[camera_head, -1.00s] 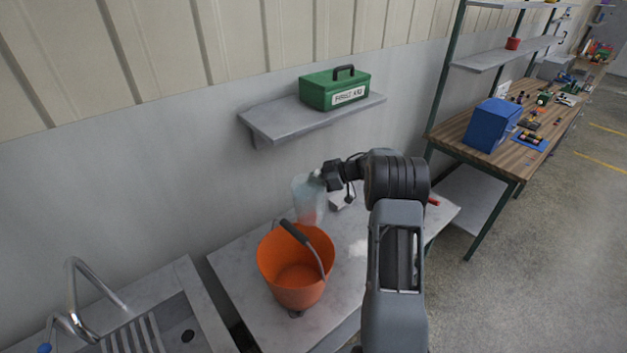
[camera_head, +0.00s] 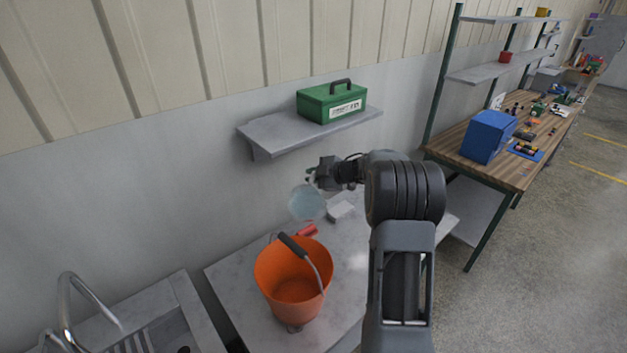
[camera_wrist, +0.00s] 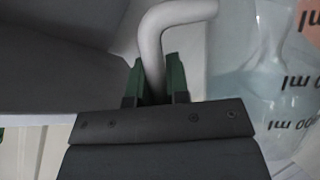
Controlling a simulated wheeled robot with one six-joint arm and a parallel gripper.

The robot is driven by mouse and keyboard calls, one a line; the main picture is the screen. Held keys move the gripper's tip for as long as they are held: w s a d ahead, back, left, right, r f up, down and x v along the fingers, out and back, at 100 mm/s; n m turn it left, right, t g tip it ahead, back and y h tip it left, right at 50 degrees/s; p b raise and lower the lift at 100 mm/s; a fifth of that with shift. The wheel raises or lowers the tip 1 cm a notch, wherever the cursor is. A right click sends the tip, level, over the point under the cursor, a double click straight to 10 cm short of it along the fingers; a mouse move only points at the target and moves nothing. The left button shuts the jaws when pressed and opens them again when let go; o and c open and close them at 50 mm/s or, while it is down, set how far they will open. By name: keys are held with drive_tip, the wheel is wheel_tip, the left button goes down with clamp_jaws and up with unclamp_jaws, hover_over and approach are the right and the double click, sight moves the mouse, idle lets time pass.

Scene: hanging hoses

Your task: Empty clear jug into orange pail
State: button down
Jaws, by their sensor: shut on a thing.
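The clear jug (camera_head: 307,203) is in the air behind and a little above the orange pail. Its base looks turned toward the head camera, so it seems tilted, and pale bluish liquid shows in it. My gripper (camera_head: 321,176) is shut on the jug's handle; in the wrist view the green fingers (camera_wrist: 160,78) pinch the pale handle (camera_wrist: 152,45), and the jug wall with printed ml marks (camera_wrist: 265,85) fills the right side. The orange pail (camera_head: 275,268) stands upright on the grey table, its handle with a dark grip resting across the rim. No liquid shows in the pail's visible inside.
The grey table (camera_head: 232,290) also holds a red item (camera_head: 307,230) and a small white block (camera_head: 341,209). A wall shelf (camera_head: 270,135) with a green toolbox (camera_head: 332,101) is above. A sink (camera_head: 150,325) is front left. A workbench with a blue box (camera_head: 488,136) stands right.

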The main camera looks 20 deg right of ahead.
sight(312, 187)
drive_tip(key=shift+s+a+r+n, duration=0.1)
drive_tip(key=shift+r+n, duration=0.2)
drive_tip(key=shift+r, duration=0.15)
drive_tip(key=shift+s+a+t, duration=0.2)
drive_tip(key=shift+t, duration=0.2)
drive_tip(key=shift+s+a+f+n+h+b, duration=0.1)
drive_tip(key=shift+f+n+h+b, duration=0.05)
drive_tip(key=shift+n+h+b, duration=0.2)
drive_tip(key=n+b, duration=0.1)
drive_tip(key=b, duration=0.2)
drive_tip(key=shift+s+a+t, duration=0.3)
drive_tip(key=shift+s+t, duration=0.05)
drive_tip(key=shift+t, duration=0.05)
drive_tip(key=shift+s+a+n+b, duration=0.15)
drive_tip(key=shift+s+n+b, duration=0.1)
drive_tip(key=shift+b, duration=0.8)
drive_tip(key=shift+a+b, duration=0.1)
drive_tip(key=shift+b, duration=0.45)
drive_tip(key=s+a+n+b, duration=0.1)
drive_tip(key=b, duration=0.2)
drive_tip(key=s+n+t+h+b, duration=0.1)
drive_tip(key=b, duration=0.2)
drive_tip(key=shift+a+f+t+b, duration=0.2)
drive_tip(key=shift+a+t+b, duration=0.1)
drive_tip(key=shift+a+b, duration=0.05)
